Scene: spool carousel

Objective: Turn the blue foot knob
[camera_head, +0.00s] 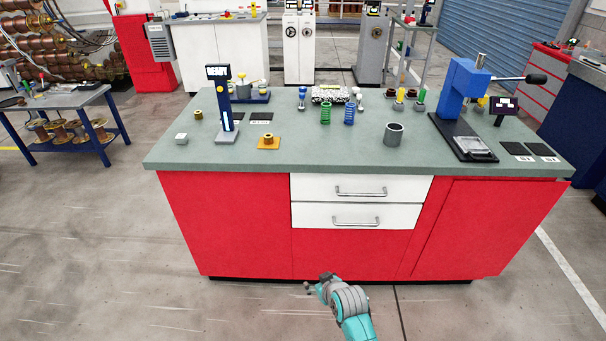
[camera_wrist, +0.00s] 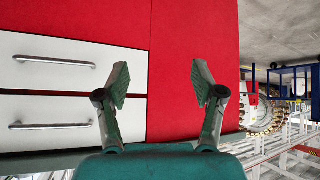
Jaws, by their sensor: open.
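A small blue-topped piece (camera_head: 302,92) stands at the back middle of the bench top in the head view; it is too small to tell whether it is the blue foot knob. No blue foot knob shows clearly in either view. My gripper (camera_wrist: 160,80) is open and empty in the wrist view, its two fingers apart in front of the bench's red front panel (camera_wrist: 190,35). In the head view my arm reaches up from the bottom middle, in front of the bench and below its drawers. The gripper's fingers are hard to make out there.
The green-grey bench top (camera_head: 330,160) carries a blue press (camera_head: 460,85), a grey cup (camera_head: 394,133), green and blue springs and a blue stand (camera_head: 224,100). Two white drawers (camera_head: 360,187) are shut. A blue table (camera_head: 70,100) stands left. Floor around the bench is clear.

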